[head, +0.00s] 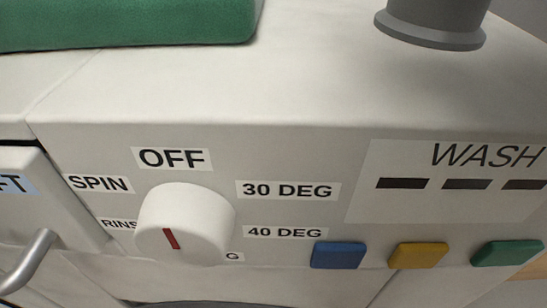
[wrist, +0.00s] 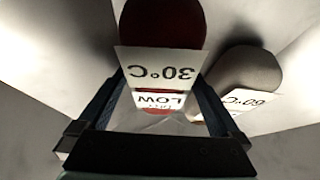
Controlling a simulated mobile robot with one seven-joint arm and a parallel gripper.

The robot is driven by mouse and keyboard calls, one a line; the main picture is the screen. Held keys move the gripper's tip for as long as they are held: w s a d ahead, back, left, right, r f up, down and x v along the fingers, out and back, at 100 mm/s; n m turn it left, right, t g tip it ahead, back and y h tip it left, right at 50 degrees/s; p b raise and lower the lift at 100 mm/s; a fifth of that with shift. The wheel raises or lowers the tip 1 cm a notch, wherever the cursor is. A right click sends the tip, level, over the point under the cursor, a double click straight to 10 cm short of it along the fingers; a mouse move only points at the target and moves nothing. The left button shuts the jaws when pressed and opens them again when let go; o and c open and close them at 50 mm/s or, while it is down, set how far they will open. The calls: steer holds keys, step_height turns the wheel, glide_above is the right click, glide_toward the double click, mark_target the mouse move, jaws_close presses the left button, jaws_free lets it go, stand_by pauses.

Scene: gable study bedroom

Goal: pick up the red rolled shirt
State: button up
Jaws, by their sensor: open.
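The red rolled shirt (wrist: 164,24) shows in the wrist view as a dark red round shape at top centre. A white label reading 30°C, upside down in the picture, covers its lower front, with a second label reading LOW below it. My gripper (wrist: 157,82) is open, its two dark blue fingers on either side of the labels in the picture. I cannot tell whether they touch the shirt. The head view shows neither the shirt nor the gripper.
A grey roll (wrist: 252,72) with a partly hidden label lies right of the red one, close to the right finger. Pale walls surround both. In the head view are a washing machine panel (head: 300,155) with a dial (head: 190,222), a green block (head: 125,22) and a grey cylinder (head: 433,22).

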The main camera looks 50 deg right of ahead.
steer(key=c, duration=1.4)
steer(key=shift+r, duration=0.1)
